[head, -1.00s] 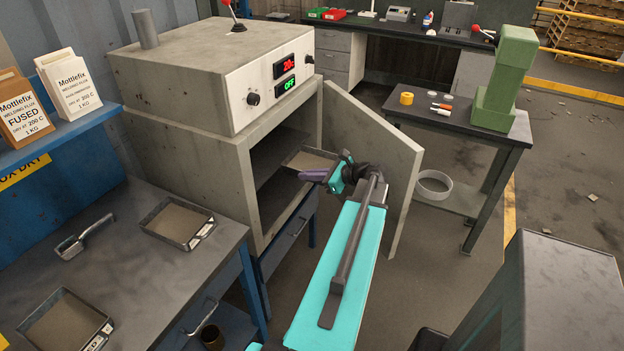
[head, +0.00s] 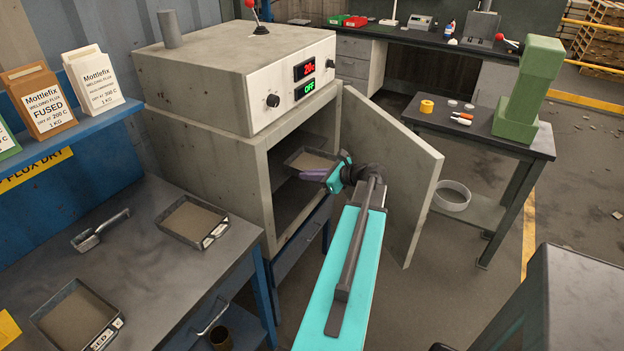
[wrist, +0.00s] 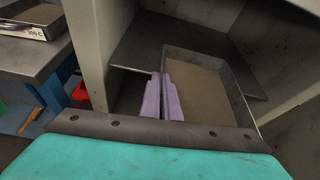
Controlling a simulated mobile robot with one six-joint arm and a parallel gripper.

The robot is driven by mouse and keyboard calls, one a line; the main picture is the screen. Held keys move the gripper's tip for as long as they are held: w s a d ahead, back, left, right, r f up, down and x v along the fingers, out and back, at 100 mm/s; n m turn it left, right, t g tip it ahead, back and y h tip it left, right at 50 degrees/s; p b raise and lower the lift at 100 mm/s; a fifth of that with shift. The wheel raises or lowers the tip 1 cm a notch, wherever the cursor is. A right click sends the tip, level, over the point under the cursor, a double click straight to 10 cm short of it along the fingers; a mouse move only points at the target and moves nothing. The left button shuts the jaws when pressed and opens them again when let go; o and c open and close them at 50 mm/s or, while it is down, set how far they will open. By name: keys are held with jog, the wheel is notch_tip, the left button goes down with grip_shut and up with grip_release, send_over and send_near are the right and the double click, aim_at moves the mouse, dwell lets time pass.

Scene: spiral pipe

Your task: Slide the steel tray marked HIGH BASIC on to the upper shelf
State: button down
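A steel tray (head: 312,159) with grey-brown flux lies inside the open oven (head: 215,160). In the wrist view the tray (wrist: 205,80) overlaps a dark shelf plate (wrist: 145,42) and sits towards its right side. My gripper (head: 318,174) reaches in through the oven mouth. Its purple fingers (wrist: 162,80) are close together, and the tray's left wall runs between them. The left finger is outside the wall and the right finger inside. The tray's near end is hidden behind my wrist. No marking on it can be read.
The oven door (head: 400,180) stands open just right of my arm. Two more flux trays (head: 193,220) (head: 78,316) and a scoop (head: 100,230) lie on the left bench. A side table (head: 475,135) stands beyond the door.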

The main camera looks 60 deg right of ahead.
jog(key=shift+w+f+b, duration=0.2)
jog(key=shift+w+b, duration=0.3)
jog(key=shift+w, duration=1.8)
jog(key=shift+w+f+b, duration=0.25)
jog(key=shift+w+b, duration=0.25)
jog(key=shift+w, duration=1.85)
jog(key=shift+w+f+b, duration=0.2)
jog(key=shift+w+b, duration=0.3)
jog(key=shift+w, duration=1.8)
jog(key=shift+x, duration=2.1)
jog(key=shift+f, duration=0.4)
jog(key=c, duration=1.9)
grip_release()
jog(key=shift+a, duration=0.1)
jog(key=shift+c, duration=0.2)
jog(key=shift+f, duration=0.1)
jog(key=shift+s, duration=0.15)
jog(key=b+v, duration=0.2)
jog(key=v, duration=1.1)
jog(key=shift+s+r, duration=0.2)
jog(key=shift+s, duration=0.05)
